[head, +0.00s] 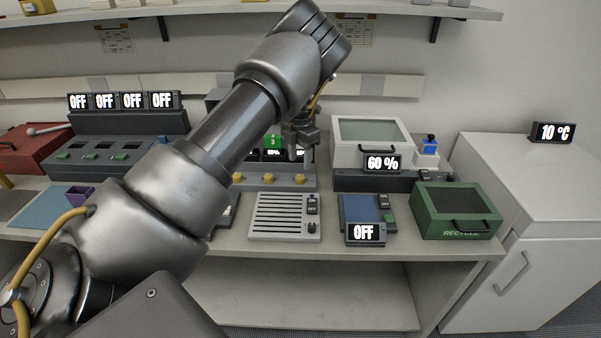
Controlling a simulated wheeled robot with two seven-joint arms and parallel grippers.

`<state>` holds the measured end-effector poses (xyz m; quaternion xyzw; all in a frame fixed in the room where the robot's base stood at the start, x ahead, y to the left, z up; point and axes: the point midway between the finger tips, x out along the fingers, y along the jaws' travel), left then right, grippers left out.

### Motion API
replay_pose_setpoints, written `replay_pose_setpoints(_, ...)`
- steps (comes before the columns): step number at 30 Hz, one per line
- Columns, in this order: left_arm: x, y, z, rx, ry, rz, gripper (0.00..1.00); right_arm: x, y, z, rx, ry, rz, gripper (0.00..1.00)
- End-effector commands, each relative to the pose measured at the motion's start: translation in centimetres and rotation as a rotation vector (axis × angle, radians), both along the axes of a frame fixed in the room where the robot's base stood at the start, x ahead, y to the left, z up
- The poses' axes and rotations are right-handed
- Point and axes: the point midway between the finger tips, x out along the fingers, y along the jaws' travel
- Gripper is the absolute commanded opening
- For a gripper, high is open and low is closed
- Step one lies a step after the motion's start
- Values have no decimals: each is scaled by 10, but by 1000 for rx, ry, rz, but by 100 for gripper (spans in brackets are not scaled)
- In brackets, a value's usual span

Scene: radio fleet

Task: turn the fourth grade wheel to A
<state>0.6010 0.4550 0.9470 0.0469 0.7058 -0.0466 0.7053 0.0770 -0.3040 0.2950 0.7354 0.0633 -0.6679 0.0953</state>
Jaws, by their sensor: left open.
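A grey device (277,186) stands on the bench in the middle, with yellow knobs along its front; one yellow knob (268,178) is in the centre and another yellow knob (300,179) is to its right. I cannot tell for sure which parts are the grade wheels, and no grade letter can be read. Small dark displays and a green block (273,141) marked 3 show above the knobs. My left gripper (300,154) is open and points down over the right part of this device. My left arm hides the device's left part. My right gripper is not in view.
A panel with several OFF displays (120,101) stands at left. A slatted grey box (285,217), a blue device (362,212) reading OFF and a green recycle bin (456,212) stand along the front. A clear-lidded box (371,132) is right of my gripper. A white cabinet (540,200) is at far right.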

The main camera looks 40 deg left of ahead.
Motion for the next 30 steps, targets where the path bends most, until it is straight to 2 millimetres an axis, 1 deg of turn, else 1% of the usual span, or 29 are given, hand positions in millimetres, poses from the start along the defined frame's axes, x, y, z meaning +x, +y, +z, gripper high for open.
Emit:
replay_pose_setpoints(1,-1,-1,-10,-2,3,0,47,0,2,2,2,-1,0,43)
replay_pose_setpoints(3,0,-1,-23,-2,3,-2,47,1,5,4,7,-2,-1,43)
replay_pose_setpoints(9,0,-1,-50,-1,2,-2,47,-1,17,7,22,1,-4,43)
replay_pose_setpoints(15,1,-2,-61,-1,0,-4,47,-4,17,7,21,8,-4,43)
replay_pose_setpoints(22,1,-2,-62,-1,0,-4,47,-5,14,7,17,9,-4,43)
replay_pose_setpoints(23,1,-2,-62,-1,0,-3,46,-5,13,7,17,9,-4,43)
replay_pose_setpoints(30,1,-2,-62,-1,0,-3,14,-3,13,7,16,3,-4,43)
